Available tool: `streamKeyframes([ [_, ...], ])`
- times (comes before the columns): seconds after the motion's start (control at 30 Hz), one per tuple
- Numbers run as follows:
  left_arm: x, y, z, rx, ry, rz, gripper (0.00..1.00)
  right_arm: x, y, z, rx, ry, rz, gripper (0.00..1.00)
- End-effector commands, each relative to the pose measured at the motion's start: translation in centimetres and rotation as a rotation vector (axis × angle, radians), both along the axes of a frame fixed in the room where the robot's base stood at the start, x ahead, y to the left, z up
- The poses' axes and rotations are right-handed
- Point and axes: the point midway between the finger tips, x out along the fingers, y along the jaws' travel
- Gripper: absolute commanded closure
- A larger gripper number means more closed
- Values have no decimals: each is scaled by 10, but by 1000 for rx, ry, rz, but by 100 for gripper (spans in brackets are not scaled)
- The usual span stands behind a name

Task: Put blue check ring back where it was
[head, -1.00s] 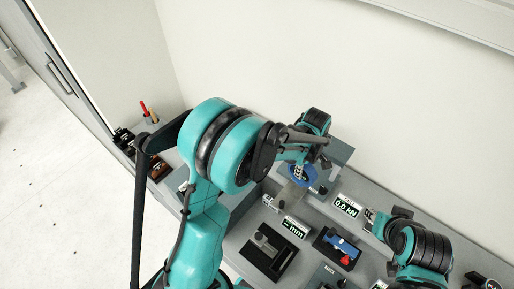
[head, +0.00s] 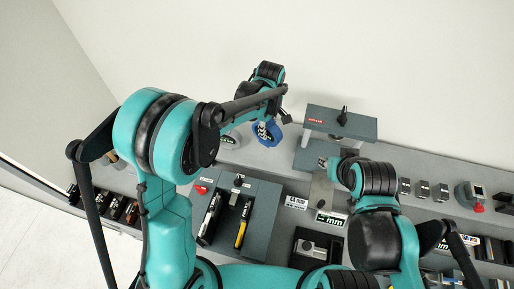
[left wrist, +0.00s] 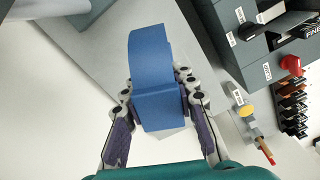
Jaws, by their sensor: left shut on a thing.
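The blue check ring (head: 271,139) is in my left gripper (head: 263,130), held over the back of the grey bench, left of the grey stand. In the left wrist view the ring (left wrist: 152,50) shows as a broad blue band between the two fingers of that gripper (left wrist: 155,84), which are shut on it. My right gripper (head: 326,164) is by the front of the grey stand (head: 318,119), its jaws too small and hidden to read. The spot below the ring is partly hidden by the ring and my arm.
A dark tool holder (head: 262,200) with a yellow-handled tool stands in front of the ring. Displays (head: 331,219) and small grey blocks (head: 422,189) are to the right. The bench between the ring and stand looks clear.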

Motion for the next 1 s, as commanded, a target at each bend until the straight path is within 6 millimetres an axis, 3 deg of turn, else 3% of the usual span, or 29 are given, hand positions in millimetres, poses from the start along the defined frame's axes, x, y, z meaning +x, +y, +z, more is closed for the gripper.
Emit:
streamKeyframes([
  [0.2,0,-1,-38,0,0,-1,100,0,0,0,0,0,0,69],
  [0.47,0,-1,-59,0,0,-1,100,0,0,1,0,0,0,69],
  [0.7,0,-1,-89,0,0,-1,100,0,0,1,0,0,0,69],
  [1.0,0,0,-92,0,0,0,100,0,0,0,0,0,0,69],
])
